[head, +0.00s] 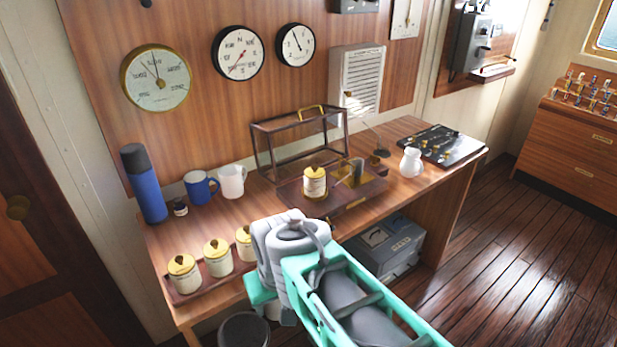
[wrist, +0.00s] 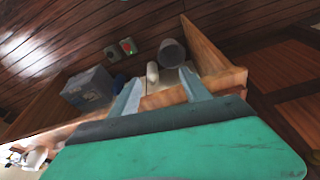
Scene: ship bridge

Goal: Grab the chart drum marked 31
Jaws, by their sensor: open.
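Three cream chart drums with brass knobbed lids stand in a shallow wooden tray (head: 188,297) at the desk's front left: a left drum (head: 184,273), a middle drum (head: 218,257) and a right drum (head: 244,243), partly hidden by my arm. Another such drum (head: 314,183) stands on the wooden instrument base (head: 345,204) farther back. The drum labels are too small to read, so I cannot tell which is 31. My gripper (wrist: 160,90) is open and empty in the wrist view, pointing down past the desk edge. In the head view my arm hides its fingers.
A blue flask (head: 144,185), blue mug (head: 200,188) and white mug (head: 232,181) stand behind the tray. A glazed case (head: 265,150) stands behind the base. A white jug (head: 411,163) is to the right. A grey box (wrist: 90,88) and bin (wrist: 172,53) are below the desk.

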